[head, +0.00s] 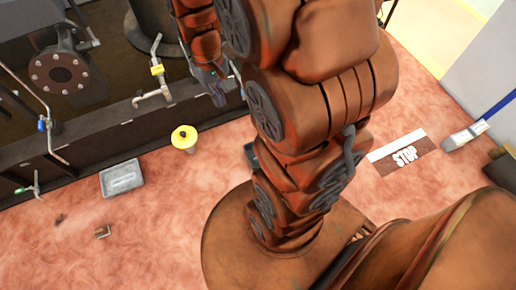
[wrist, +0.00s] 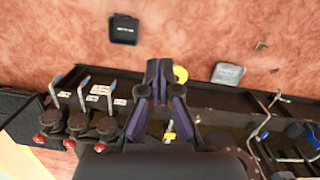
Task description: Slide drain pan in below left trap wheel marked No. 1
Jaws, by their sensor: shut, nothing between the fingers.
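A grey shallow pan (head: 122,178) with a pale label lies flat on the floor in front of the dark skid; it also shows in the wrist view (wrist: 228,74). A black square pan (wrist: 123,29) with white lettering lies on the floor in the wrist view. I cannot tell from the lettering which one is the drain pan. Dark trap-like fittings with red knobs (wrist: 76,123) stand in a row in the wrist view, white plates beside them; their numbers are too small to read. My gripper (wrist: 159,76) is shut and empty, above the skid edge; it also shows in the head view (head: 217,92).
A yellow round-topped item (head: 184,138) stands on the floor beside the skid edge (head: 75,158). A yellow-tagged pipe valve (head: 157,70) rises from the skid. Small brown scraps (head: 102,231) lie on open floor.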

